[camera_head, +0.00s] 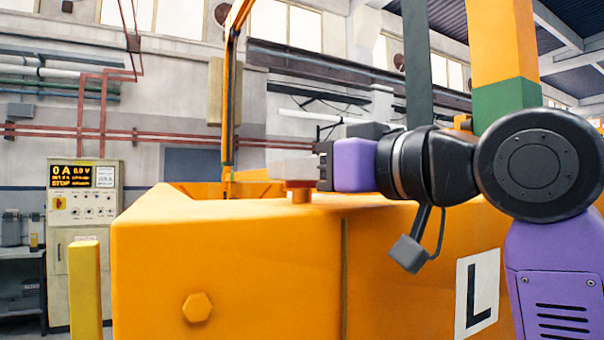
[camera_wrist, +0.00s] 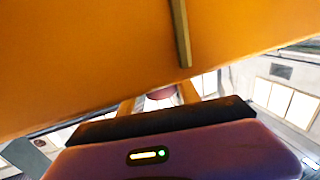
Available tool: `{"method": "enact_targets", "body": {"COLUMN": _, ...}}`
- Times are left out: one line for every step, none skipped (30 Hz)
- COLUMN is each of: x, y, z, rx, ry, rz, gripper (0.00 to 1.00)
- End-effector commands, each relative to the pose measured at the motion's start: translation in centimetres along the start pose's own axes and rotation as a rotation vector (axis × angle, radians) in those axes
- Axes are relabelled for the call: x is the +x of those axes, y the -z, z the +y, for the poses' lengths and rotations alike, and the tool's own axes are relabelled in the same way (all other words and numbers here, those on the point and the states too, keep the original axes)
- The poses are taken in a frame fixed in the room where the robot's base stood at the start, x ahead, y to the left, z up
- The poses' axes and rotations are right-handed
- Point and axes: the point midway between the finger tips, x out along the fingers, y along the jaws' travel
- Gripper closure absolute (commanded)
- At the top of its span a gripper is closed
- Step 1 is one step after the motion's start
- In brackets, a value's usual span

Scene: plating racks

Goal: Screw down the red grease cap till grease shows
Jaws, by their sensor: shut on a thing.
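The red grease cap (camera_head: 298,184) is a small reddish disc on a short orange stub (camera_head: 301,196), on the top edge of the big orange housing (camera_head: 230,260). It shows between my fingers in the wrist view (camera_wrist: 160,94), small and dark red. My gripper (camera_head: 291,168) reaches in from the right, level, with its pale fingers at the cap. It is shut on the cap; the fingers hide most of the cap. I cannot see any grease.
A yellow-orange post (camera_head: 86,290) and a control cabinet (camera_head: 84,235) with a lit display stand at the left. An orange upright (camera_head: 229,110) rises behind the cap. A white plate marked L (camera_head: 478,293) is on the housing's front, below my arm.

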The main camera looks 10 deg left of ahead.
Motion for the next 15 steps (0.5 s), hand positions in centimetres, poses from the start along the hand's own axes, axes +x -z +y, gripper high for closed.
{"method": "enact_targets", "body": {"x": -0.05, "y": 0.03, "z": -0.22, "rx": -0.005, "ry": -0.032, "rz": 0.004, "gripper": 1.00}}
{"method": "enact_targets", "body": {"x": -0.05, "y": 0.06, "z": -0.25, "rx": -0.004, "ry": -0.056, "rz": 0.004, "gripper": 1.00}}
{"method": "enact_targets", "body": {"x": -0.03, "y": 0.03, "z": -0.25, "rx": -0.005, "ry": -0.091, "rz": 0.003, "gripper": 1.00}}
{"method": "enact_targets", "body": {"x": -0.04, "y": 0.06, "z": -0.26, "rx": -0.005, "ry": -0.118, "rz": 0.005, "gripper": 1.00}}
{"method": "enact_targets", "body": {"x": -0.06, "y": 0.07, "z": -0.25, "rx": -0.004, "ry": -0.145, "rz": 0.005, "gripper": 1.00}}
{"method": "enact_targets", "body": {"x": -0.02, "y": 0.04, "z": -0.28, "rx": -0.004, "ry": -0.182, "rz": 0.004, "gripper": 1.00}}
{"method": "enact_targets", "body": {"x": -0.01, "y": 0.05, "z": -0.32, "rx": -0.003, "ry": -0.209, "rz": 0.004, "gripper": 1.00}}
{"method": "enact_targets", "body": {"x": -0.02, "y": 0.05, "z": -0.33, "rx": -0.004, "ry": -0.238, "rz": 0.004, "gripper": 1.00}}
{"method": "enact_targets", "body": {"x": -0.02, "y": 0.08, "z": -0.33, "rx": -0.003, "ry": -0.275, "rz": 0.005, "gripper": 1.00}}
{"method": "enact_targets", "body": {"x": 0.00, "y": 0.07, "z": -0.35, "rx": -0.004, "ry": -0.304, "rz": 0.004, "gripper": 1.00}}
{"method": "enact_targets", "body": {"x": 0.02, "y": 0.09, "z": -0.37, "rx": -0.002, "ry": -0.331, "rz": 0.005, "gripper": 1.00}}
{"method": "enact_targets", "body": {"x": 0.02, "y": 0.06, "z": -0.35, "rx": -0.002, "ry": -0.368, "rz": 0.004, "gripper": 1.00}}
{"method": "enact_targets", "body": {"x": 0.04, "y": 0.05, "z": -0.35, "rx": -0.002, "ry": -0.395, "rz": 0.004, "gripper": 1.00}}
{"method": "enact_targets", "body": {"x": 0.05, "y": 0.03, "z": -0.36, "rx": -0.001, "ry": -0.421, "rz": 0.003, "gripper": 1.00}}
{"method": "enact_targets", "body": {"x": 0.05, "y": 0.04, "z": -0.35, "rx": -0.001, "ry": -0.456, "rz": 0.003, "gripper": 1.00}}
